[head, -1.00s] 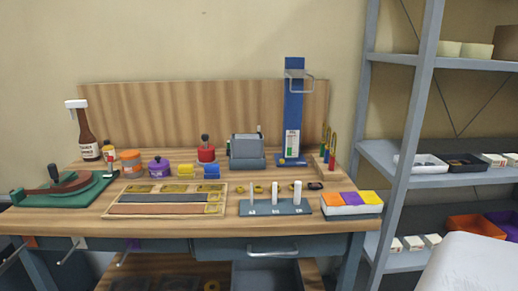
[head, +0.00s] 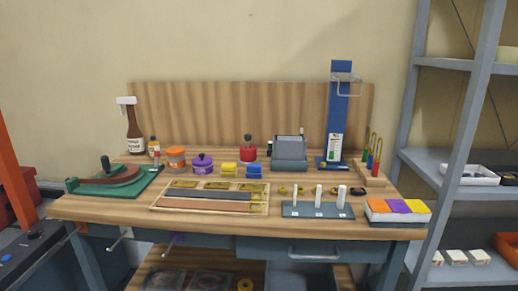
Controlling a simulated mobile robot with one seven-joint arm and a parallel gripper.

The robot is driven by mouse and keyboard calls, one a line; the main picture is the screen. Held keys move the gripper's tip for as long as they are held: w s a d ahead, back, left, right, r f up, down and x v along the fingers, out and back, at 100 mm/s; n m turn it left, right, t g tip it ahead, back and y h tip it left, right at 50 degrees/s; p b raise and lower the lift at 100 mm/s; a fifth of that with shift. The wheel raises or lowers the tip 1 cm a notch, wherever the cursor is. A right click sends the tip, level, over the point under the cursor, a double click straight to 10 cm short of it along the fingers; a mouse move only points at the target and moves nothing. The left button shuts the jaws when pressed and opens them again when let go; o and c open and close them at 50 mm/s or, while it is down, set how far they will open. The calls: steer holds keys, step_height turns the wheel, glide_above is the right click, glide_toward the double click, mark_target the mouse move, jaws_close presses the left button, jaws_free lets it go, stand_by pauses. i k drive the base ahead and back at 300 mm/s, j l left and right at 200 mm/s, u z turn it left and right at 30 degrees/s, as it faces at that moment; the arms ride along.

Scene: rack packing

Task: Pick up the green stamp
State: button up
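I cannot clearly make out a green stamp in the head view. A small dark green shape (head: 270,146) shows between the red pot with a dark knob (head: 248,153) and the grey box-shaped device (head: 289,152), but it is too small to identify. A larger green base (head: 88,187) with a curved brown piece and a dark knob (head: 105,162) sits at the left end of the workbench (head: 120,213). My gripper is not in view.
An orange pot (head: 176,158), a purple pot (head: 202,163) and yellow and blue blocks stand mid-bench. In front lie a wooden tray (head: 153,207) and a grey peg stand (head: 300,211). A blue upright (head: 338,110) stands behind. Grey shelving (head: 436,160) is at right.

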mark_target(270, 150)
steer(key=k+j+z, duration=0.1)
steer(key=j+z, duration=0.2)
steer(key=z, duration=1.55)
steer(key=u, duration=1.55)
steer(key=i, duration=1.55)
